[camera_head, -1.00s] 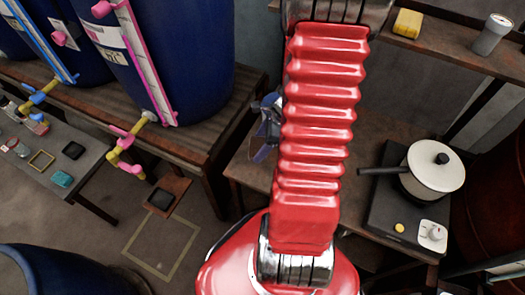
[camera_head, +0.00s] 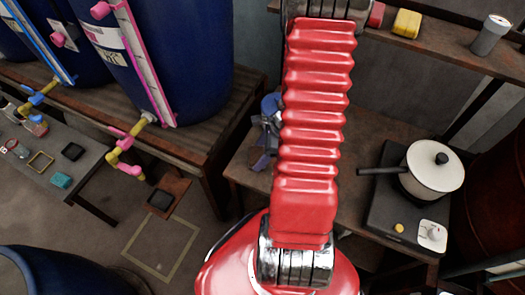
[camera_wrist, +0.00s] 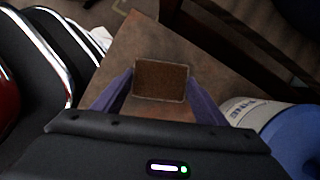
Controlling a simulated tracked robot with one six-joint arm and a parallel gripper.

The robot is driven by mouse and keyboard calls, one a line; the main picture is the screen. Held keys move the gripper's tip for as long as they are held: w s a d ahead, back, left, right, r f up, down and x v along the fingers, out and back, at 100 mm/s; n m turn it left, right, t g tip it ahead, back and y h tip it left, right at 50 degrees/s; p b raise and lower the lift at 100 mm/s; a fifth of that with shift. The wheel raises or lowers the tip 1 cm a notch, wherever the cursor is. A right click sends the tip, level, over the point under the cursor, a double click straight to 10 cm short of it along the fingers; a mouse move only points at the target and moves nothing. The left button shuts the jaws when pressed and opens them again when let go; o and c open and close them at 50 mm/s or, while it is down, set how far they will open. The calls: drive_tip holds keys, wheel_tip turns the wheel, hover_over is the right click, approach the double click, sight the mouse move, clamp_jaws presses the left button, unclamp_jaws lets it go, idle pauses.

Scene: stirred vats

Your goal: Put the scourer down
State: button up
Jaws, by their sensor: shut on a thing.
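The scourer (camera_wrist: 162,80) shows in the wrist view as a brown, rough-faced rectangle with a pale edge. It sits between the two purple fingers of my gripper (camera_wrist: 162,82), which is shut on it. The brown bench top (camera_wrist: 125,50) lies beneath it; I cannot tell how large the gap is. In the head view my gripper (camera_head: 260,160) shows partly, left of my red arm and over the left part of the bench (camera_head: 335,205). The scourer cannot be made out there.
A blue object with a pale label (camera_wrist: 285,130) is close on the right in the wrist view. A hotplate (camera_head: 385,215) with a white pot (camera_head: 433,168) stands on the bench's right. A shelf above holds a yellow block (camera_head: 407,22) and a grey cylinder (camera_head: 491,35).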

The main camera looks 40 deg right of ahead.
drive_tip(key=shift+f, duration=0.1)
drive_tip(key=o, duration=1.1)
drive_tip(key=shift+v, duration=6.1)
